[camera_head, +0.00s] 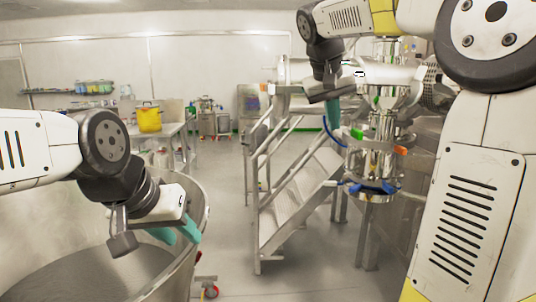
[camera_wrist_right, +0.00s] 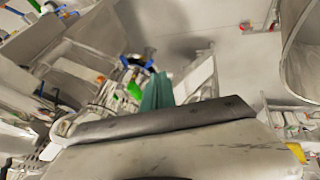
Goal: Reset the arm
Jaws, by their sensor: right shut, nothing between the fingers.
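My left arm comes in from the left in the head view. Its gripper (camera_head: 176,232) hangs over the rim of a large steel vessel, with two teal fingers showing apart and nothing seen between them. My right arm reaches in from the upper right. Its gripper (camera_head: 333,113) points down in front of the steel processing machine, with its teal fingers together and empty. The right wrist view shows the same closed teal fingers (camera_wrist_right: 157,92) at the centre, with no object held.
The large steel vessel (camera_head: 205,190) fills the lower left. Metal steps (camera_head: 300,200) and the steel machine (camera_head: 375,150) with coloured handles stand ahead and right. A yellow pot (camera_head: 149,117) sits on a table (camera_head: 172,129) at the back left. Open floor lies between vessel and steps.

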